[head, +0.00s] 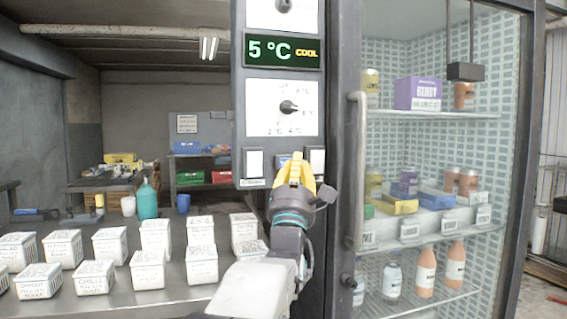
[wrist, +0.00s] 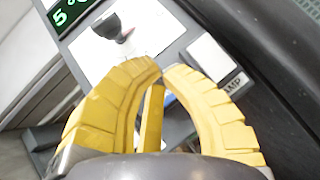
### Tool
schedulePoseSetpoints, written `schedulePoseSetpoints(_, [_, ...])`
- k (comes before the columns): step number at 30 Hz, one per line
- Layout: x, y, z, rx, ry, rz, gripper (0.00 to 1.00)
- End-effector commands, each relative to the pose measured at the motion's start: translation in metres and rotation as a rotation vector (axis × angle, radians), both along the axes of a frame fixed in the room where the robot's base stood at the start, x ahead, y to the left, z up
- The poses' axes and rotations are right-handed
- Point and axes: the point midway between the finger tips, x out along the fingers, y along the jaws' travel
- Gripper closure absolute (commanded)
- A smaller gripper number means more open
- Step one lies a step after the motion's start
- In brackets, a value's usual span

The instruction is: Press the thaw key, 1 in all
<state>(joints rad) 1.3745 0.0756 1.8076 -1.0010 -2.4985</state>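The control column (head: 239,120) carries a row of keys below its dial panel. The left key (head: 254,163) is white with a small label under it, too small to read. A middle blue key (head: 283,160) is mostly hidden behind my gripper. I cannot read which is the thaw key. My gripper (head: 296,160) has yellow fingers with tips together, empty, in front of the middle key; in the wrist view its tips (wrist: 161,73) meet. Contact cannot be told.
The display (head: 282,51) reads 5 °C COOL. A dial (head: 288,107) sits below it. The glass door handle (head: 355,170) stands close right of my gripper. Several white tubs (head: 148,270) stand on the counter at left.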

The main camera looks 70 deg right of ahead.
Motion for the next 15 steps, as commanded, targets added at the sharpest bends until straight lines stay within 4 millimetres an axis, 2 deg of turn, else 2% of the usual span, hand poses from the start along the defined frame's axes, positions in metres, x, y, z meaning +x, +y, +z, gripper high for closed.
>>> schedulePoseSetpoints(14, [0.0022,-0.0015,0.0003,0.000,-0.001,0.004,1.00])
schedulePoseSetpoints(15, [0.0022,-0.0015,0.0003,0.000,-0.001,0.004,0.96])
